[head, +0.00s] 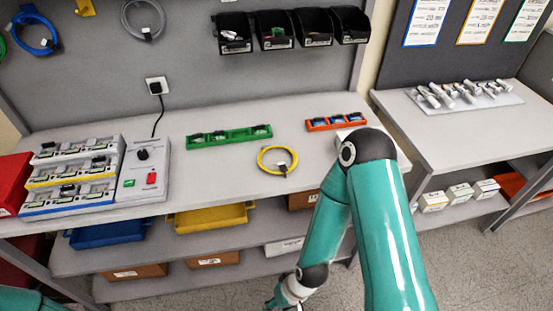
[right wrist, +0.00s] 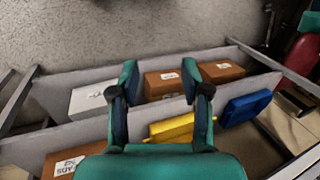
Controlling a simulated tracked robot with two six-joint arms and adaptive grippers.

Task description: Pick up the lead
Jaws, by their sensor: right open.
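A yellow coiled lead (head: 278,160) lies on the grey workbench (head: 230,180), right of its middle near the front edge, with a dark plug or tie on its lower side. My right gripper (right wrist: 160,78) is open and empty in the right wrist view, over the lower shelf with boxes. In the head view my right arm reaches down in front of the bench, and its gripper end is low at the bottom edge, below and apart from the lead. Only a teal piece of my left arm shows at the bottom left; its gripper is out of view.
A green tray (head: 200,141) and an orange tray (head: 336,126) lie behind the lead. A tiered rack (head: 60,210) and a grey switch box (head: 128,190) stand left. Blue (head: 108,234) and yellow (head: 210,218) trays sit below the bench. Bench room around the lead is clear.

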